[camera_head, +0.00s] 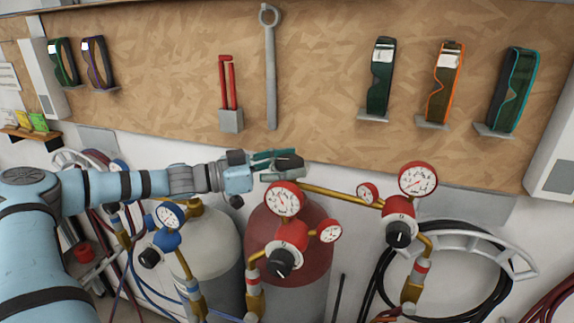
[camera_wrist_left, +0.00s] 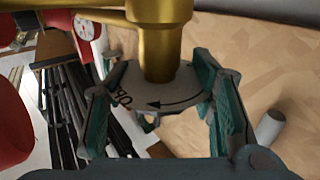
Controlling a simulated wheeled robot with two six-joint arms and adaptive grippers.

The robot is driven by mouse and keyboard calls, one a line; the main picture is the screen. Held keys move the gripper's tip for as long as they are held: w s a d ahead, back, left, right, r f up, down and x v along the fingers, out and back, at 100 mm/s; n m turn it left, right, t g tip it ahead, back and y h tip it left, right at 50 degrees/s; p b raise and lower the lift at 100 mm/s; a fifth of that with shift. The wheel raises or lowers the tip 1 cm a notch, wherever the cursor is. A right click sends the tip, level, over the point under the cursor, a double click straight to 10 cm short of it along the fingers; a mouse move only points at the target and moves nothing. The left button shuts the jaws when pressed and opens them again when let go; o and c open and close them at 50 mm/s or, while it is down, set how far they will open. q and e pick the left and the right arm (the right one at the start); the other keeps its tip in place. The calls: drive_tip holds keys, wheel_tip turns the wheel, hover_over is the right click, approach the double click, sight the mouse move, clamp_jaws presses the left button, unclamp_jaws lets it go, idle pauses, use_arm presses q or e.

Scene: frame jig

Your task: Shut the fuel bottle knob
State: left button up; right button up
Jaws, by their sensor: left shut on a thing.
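The red fuel bottle (camera_head: 312,240) stands upright at the centre of the head view, behind a red regulator (camera_head: 288,236) with two gauges. My left gripper (camera_head: 284,163) reaches in from the left, just above the bottle's top. In the left wrist view, its teal-padded fingers (camera_wrist_left: 158,95) are shut on the knob (camera_wrist_left: 192,98), one finger on each side. The knob is a pale grey disc with black lettering and a curved arrow, around a brass stem (camera_wrist_left: 160,45). In the head view the fingers largely hide the knob. My right gripper is out of view.
A grey bottle (camera_head: 212,240) with a blue regulator (camera_head: 167,240) stands close on the left. A brass pipe (camera_head: 325,190) runs right from the bottle's top to another red regulator (camera_head: 400,220). A wrench (camera_head: 270,75) hangs on the board just behind.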

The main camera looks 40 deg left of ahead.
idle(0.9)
use_arm(q)
drive_tip(key=o, duration=1.2)
